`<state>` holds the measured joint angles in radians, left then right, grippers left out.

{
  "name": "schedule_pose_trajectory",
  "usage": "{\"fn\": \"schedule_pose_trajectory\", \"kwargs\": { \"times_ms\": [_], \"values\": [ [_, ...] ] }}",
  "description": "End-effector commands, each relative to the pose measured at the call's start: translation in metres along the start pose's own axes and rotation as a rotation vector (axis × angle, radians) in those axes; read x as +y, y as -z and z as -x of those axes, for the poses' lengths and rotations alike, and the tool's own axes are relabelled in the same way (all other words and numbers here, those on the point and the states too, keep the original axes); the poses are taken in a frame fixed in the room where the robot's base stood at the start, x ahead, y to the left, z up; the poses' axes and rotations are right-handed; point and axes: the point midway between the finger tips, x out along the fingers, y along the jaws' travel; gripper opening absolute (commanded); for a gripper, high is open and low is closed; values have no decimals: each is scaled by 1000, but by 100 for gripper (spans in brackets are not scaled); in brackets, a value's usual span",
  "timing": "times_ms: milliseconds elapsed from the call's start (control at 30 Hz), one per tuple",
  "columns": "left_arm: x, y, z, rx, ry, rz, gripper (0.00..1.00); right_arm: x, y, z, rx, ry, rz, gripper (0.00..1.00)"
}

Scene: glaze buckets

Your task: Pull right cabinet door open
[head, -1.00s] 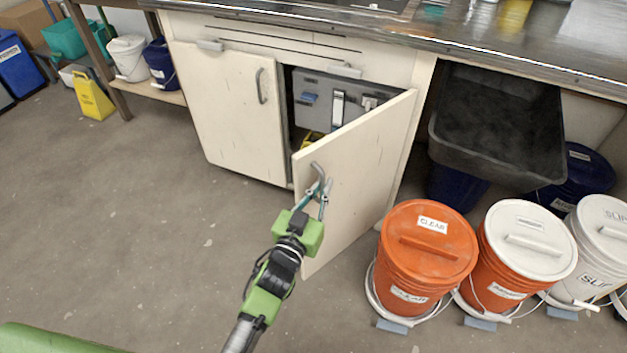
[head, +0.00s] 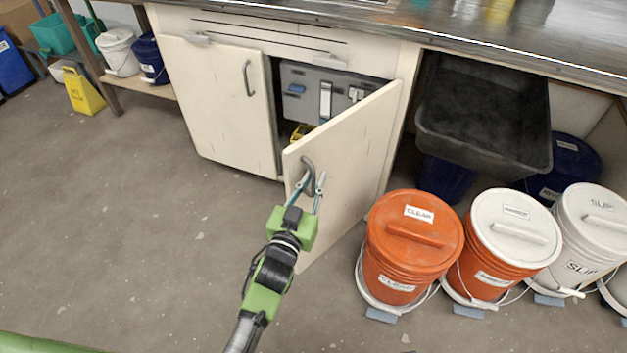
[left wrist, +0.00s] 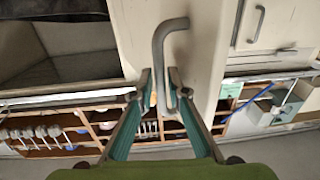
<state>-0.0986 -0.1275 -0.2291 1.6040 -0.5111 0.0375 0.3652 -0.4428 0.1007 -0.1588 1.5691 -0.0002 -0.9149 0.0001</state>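The right cabinet door (head: 345,160) is cream-coloured and stands well open, swung out toward me. Its grey bent handle (head: 307,163) is near the free edge. My left gripper (head: 313,177) is at this handle, with its teal fingers apart. In the left wrist view, the handle bar (left wrist: 160,55) runs down between the fingertips (left wrist: 160,76), with a small gap showing at the sides. The grip looks loose, not clamped. Inside the cabinet a grey case (head: 305,95) shows; the lower inside is mostly hidden by the door. My right gripper is not in view.
The left cabinet door (head: 215,110) is shut. An orange-lidded bucket (head: 408,250) stands just right of the open door, with white-lidded buckets (head: 512,235) beyond. A black bin (head: 485,115) is under the counter.

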Motion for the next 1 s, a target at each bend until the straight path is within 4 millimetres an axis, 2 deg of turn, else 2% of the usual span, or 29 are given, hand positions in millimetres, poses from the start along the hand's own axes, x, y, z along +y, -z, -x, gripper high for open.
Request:
{"fn": "schedule_pose_trajectory", "kwargs": {
  "times_ms": [167, 267, 500, 700, 833, 1000],
  "values": [
    [0, -1, 7, -1, 0, 0, 15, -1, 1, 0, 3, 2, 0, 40],
    [0, -1, 22, -2, 0, 0, 15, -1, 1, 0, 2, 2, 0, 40],
    [0, -2, 74, -4, 0, 1, 15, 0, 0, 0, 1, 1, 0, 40],
    [0, -1, 106, -3, 0, 1, 15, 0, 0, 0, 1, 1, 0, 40],
    [0, 0, 117, -1, 0, 1, 15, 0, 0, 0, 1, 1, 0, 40],
    [0, 0, 120, 0, 0, 0, 15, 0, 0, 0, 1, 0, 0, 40]
  ]
}}
